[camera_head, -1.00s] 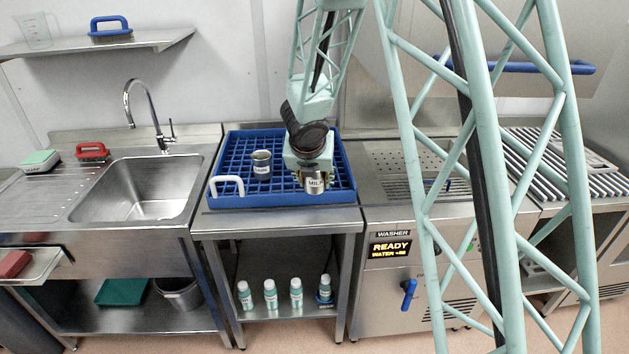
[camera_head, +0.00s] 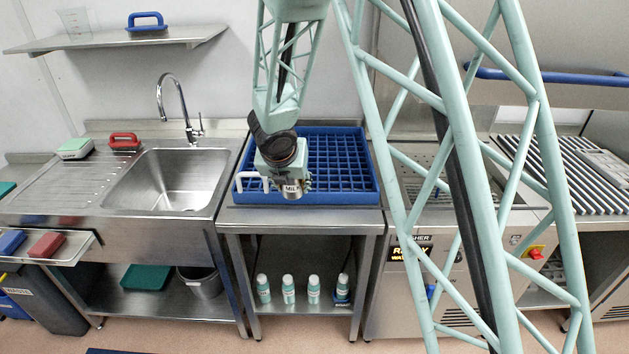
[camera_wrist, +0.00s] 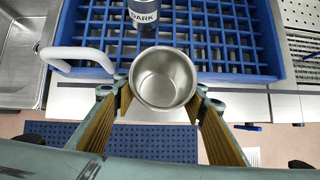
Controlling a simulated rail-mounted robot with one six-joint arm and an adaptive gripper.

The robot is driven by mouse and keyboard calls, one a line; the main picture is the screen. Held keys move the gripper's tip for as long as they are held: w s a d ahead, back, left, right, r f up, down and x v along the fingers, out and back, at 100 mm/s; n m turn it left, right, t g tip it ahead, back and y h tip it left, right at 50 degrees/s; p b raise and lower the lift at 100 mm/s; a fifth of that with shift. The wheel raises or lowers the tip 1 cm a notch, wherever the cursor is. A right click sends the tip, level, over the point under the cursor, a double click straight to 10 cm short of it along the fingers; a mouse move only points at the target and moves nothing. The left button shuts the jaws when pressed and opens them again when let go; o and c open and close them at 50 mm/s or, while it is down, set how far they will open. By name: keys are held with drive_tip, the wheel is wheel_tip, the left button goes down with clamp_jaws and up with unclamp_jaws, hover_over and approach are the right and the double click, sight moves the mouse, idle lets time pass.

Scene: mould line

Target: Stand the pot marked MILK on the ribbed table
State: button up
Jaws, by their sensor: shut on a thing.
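The steel pot marked MILK (camera_head: 292,190) is in my gripper (camera_head: 291,184), near the front edge of the blue rack in the head view. In the wrist view the pot (camera_wrist: 163,79) is upright and empty, seen from above, with the jaws (camera_wrist: 162,98) shut on its sides. It is held in front of the rack's near edge. The ribbed table (camera_head: 560,175) stands at the far right in the head view, beyond the washer and partly behind my arm.
A pot marked DARK (camera_wrist: 146,14) stands in the blue rack (camera_head: 345,198). The rack's white handle (camera_wrist: 77,58) is left of the held pot. A sink (camera_head: 178,178) is at left. The washer (camera_head: 400,250) stands between rack and ribbed table. Grey bars lie across the ribbed table.

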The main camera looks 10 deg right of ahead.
drive_tip(key=s+a+p, duration=0.1)
drive_tip(key=s+a, duration=0.1)
drive_tip(key=a, duration=0.7)
drive_tip(key=s+a+n+y+p, duration=0.1)
drive_tip(key=s+a, duration=0.1)
drive_tip(key=a, duration=0.8)
drive_tip(key=shift+s+a+f+n, duration=0.25)
drive_tip(key=shift+s+f+n, duration=0.05)
drive_tip(key=shift+s+f, duration=0.05)
drive_tip(key=shift+d, duration=0.2)
